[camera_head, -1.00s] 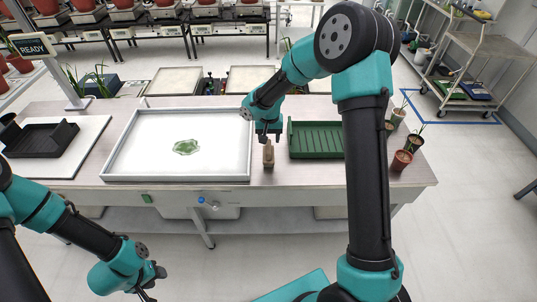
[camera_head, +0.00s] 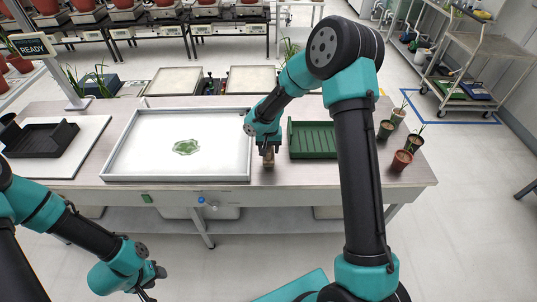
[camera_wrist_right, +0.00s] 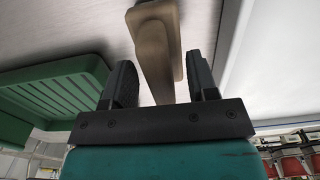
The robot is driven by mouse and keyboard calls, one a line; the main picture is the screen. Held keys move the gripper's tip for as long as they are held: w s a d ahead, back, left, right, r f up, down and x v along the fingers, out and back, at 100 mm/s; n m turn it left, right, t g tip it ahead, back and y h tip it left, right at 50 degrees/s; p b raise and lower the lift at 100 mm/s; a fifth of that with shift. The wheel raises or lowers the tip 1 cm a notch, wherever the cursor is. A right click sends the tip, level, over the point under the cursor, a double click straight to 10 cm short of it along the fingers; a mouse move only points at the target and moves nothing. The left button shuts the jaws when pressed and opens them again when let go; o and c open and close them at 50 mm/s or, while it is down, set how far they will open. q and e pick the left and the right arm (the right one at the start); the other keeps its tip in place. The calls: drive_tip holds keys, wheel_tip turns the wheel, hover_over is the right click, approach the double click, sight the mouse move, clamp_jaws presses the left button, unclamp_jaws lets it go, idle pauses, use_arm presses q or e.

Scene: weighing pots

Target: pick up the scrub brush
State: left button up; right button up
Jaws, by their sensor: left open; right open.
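The scrub brush (camera_head: 268,162) is a small tan-brown block with a handle, on the table between the white tray and the green tray. In the right wrist view the brush (camera_wrist_right: 155,50) shows its handle running between the two dark fingers. My right gripper (camera_head: 267,148) is right over the brush, pointing down, and covers its upper part. It also shows in the right wrist view (camera_wrist_right: 160,85), open, with a finger on each side of the handle and gaps visible. My left gripper (camera_head: 150,292) is open and empty, low in front of the table at the left.
A white tray (camera_head: 246,172) with a green patch lies left of the brush. A green ribbed tray (camera_head: 316,140) stands close on its right. Several potted plants (camera_head: 401,160) line the table's right end. A black holder (camera_head: 40,140) sits at the left.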

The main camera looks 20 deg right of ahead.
drive_tip(key=shift+c, duration=0.3)
clamp_jaws()
idle(0.4)
drive_tip(key=shift+r, duration=0.1)
drive_tip(key=shift+r, duration=0.45)
wheel_tip(320, 180, up, 3)
drive_tip(key=shift+f, duration=0.15)
drive_tip(key=s+a, duration=0.3)
drive_tip(key=s, duration=0.4)
drive_tip(key=s+a+r, duration=0.1)
drive_tip(key=s+a, duration=0.3)
drive_tip(key=s, duration=0.3)
drive_tip(key=shift+s+r, duration=0.15)
drive_tip(key=shift+s, duration=0.05)
drive_tip(key=shift+d, duration=0.1)
